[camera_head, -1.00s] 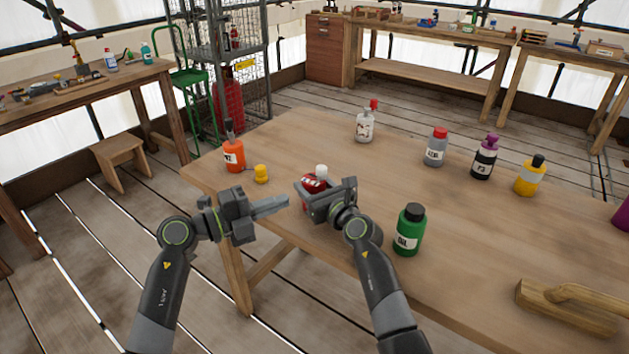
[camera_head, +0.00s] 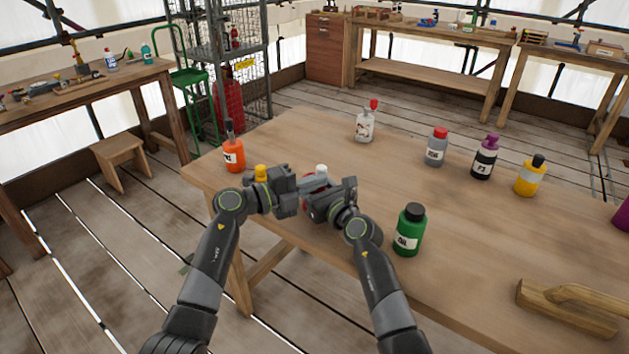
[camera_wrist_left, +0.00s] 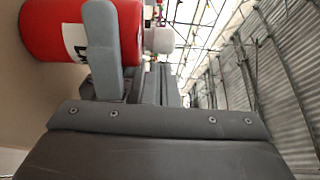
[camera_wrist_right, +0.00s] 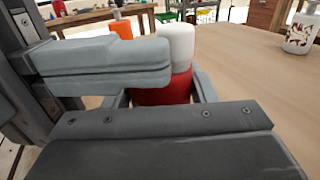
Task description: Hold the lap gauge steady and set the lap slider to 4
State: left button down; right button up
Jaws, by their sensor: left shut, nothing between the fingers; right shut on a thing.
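The lap gauge appears to be the red cylinder with a white top (camera_head: 321,171) at the table's near edge. My right gripper (camera_head: 325,203) is shut on its red body. In the right wrist view the red body (camera_wrist_right: 163,96) stands between the right fingers, under the white top (camera_wrist_right: 179,44). My left gripper (camera_head: 306,186) is shut and empty, close beside the gauge on its left. In the left wrist view its finger (camera_wrist_left: 102,48) overlaps the red body (camera_wrist_left: 50,32) and its white label; contact cannot be told. The slider and its reading cannot be made out.
A yellow-capped item (camera_head: 261,173) and an orange bottle (camera_head: 233,155) stand just beyond my left gripper. A green bottle (camera_head: 409,232) stands right of my right arm. A wooden brush (camera_head: 565,308) lies at the near right. The middle of the wooden table (camera_head: 330,145) is clear.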

aim_at(317, 173)
pick_arm(q)
jog(key=shift+w, duration=0.15)
jog(key=w+a, duration=0.2)
jog(key=a, duration=0.1)
jog(key=shift+a, duration=0.15)
dwell(0.4)
jog(key=shift+s, duration=0.45)
jog(key=s+a, duration=0.7)
jog(key=shift+s+a, duration=0.35)
jog(key=shift+a, duration=0.05)
